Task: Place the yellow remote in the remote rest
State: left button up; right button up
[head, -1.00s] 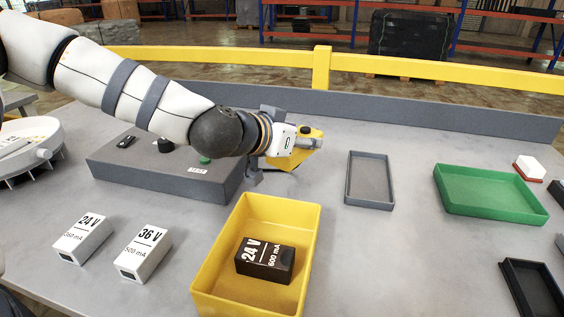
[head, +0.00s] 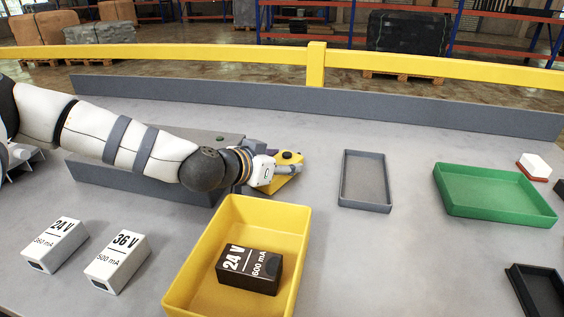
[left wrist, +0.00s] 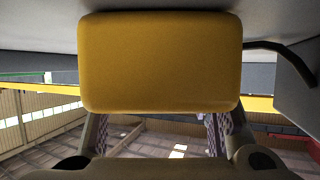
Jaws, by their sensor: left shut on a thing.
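The yellow remote (head: 281,185), with a black button on top, is in my left gripper (head: 286,170) above the table, behind the yellow bin. The gripper is shut on it. In the left wrist view, the remote's broad yellow face (left wrist: 160,62) fills the upper middle, with the fingers reaching it from below. A shallow grey rectangular tray (head: 345,182), perhaps the remote rest, lies to the right of the remote and looks empty. The remote is apart from this tray. My right gripper is not in view.
A yellow bin (head: 178,290) holding a black 24 V box (head: 250,272) stands in front. White 24 V (head: 54,245) and 36 V (head: 117,262) boxes stand at left. A green tray (head: 495,212) is at right.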

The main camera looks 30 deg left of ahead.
pick_arm(q)
jog(key=o, duration=1.4)
jog(key=shift+o, duration=0.2)
